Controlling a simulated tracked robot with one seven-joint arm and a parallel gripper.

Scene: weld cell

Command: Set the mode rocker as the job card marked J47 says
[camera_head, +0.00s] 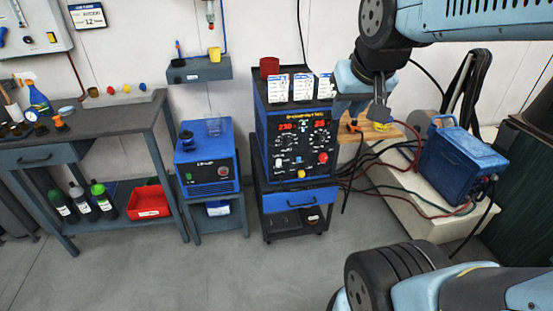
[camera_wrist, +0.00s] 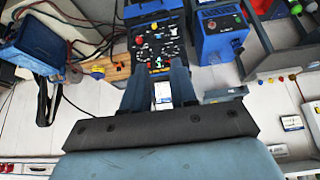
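The welding machine (camera_head: 262,150) stands in the middle of the head view. Its black front panel (camera_head: 297,147) has two red number displays, several knobs and a red button. My gripper (camera_head: 362,112) is to the right of the machine, apart from the panel. The wrist view shows the machine upside down (camera_wrist: 158,42), with a white card between the open, empty fingers (camera_wrist: 162,88).
A blue box unit (camera_head: 207,165) stands left of the machine, beside a workbench (camera_head: 90,135). A red cup (camera_head: 269,67) stands on the machine. A blue case (camera_head: 460,165) and cables are at right. The floor in front (camera_head: 200,275) is clear.

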